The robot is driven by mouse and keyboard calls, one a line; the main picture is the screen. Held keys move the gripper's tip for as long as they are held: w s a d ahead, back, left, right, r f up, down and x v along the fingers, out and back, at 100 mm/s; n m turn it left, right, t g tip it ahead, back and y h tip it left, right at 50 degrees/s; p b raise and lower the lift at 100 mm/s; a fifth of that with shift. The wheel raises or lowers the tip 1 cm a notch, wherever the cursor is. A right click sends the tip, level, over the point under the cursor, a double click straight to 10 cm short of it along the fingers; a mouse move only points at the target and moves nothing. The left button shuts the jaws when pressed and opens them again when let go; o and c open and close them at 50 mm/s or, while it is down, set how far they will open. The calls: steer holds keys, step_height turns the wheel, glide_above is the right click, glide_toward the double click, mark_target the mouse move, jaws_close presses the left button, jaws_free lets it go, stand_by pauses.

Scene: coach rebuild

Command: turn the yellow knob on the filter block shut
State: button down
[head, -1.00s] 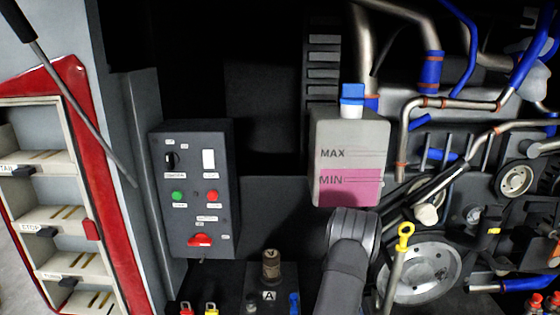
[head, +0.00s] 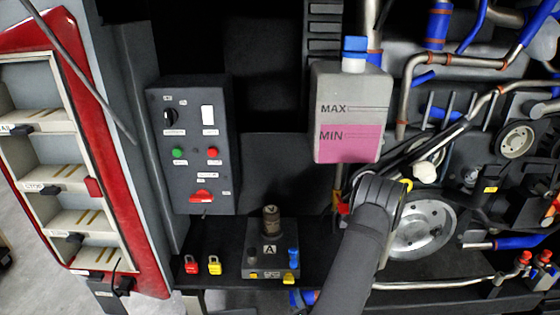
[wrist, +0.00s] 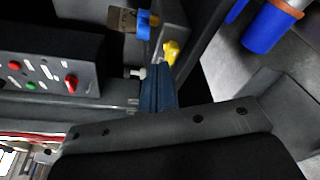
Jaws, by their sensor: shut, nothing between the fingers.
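The filter block (head: 257,262) is a dark box marked A, low in the middle of the head view, with a brown cylinder on top. The yellow knob (head: 289,279) is small and sits at its lower right front, below a blue handle (head: 293,258). In the wrist view a yellow knob (wrist: 170,50) shows just beyond the fingers, near a blue part (wrist: 146,22). My gripper (wrist: 158,86) is shut and empty, its dark blue fingers pointing toward the knob with no clear contact. In the head view my arm hides the fingers.
A control panel (head: 192,140) with a red switch is left of the block. Red (head: 191,265) and yellow (head: 214,266) padlocks are beside it. A reservoir of pink fluid (head: 348,115) hangs above. A pulley (head: 425,230) and pipes are behind my arm.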

mark_target(289, 279)
steer(key=shift+s, duration=0.1)
steer(key=shift+w+d+f, duration=0.2)
steer(key=shift+w+f, duration=0.25)
steer(key=shift+w, duration=0.55)
steer(key=shift+w+d+f, duration=0.15)
steer(key=shift+w+f, duration=0.3)
steer(key=shift+w, duration=0.6)
steer(key=shift+w+d+f, duration=0.2)
steer(key=shift+w+f, duration=0.25)
steer(key=shift+w, duration=0.55)
steer(key=shift+a, duration=0.25)
steer(key=shift+a+r, duration=0.15)
steer(key=shift+r, duration=0.5)
steer(key=shift+a+r, duration=0.4)
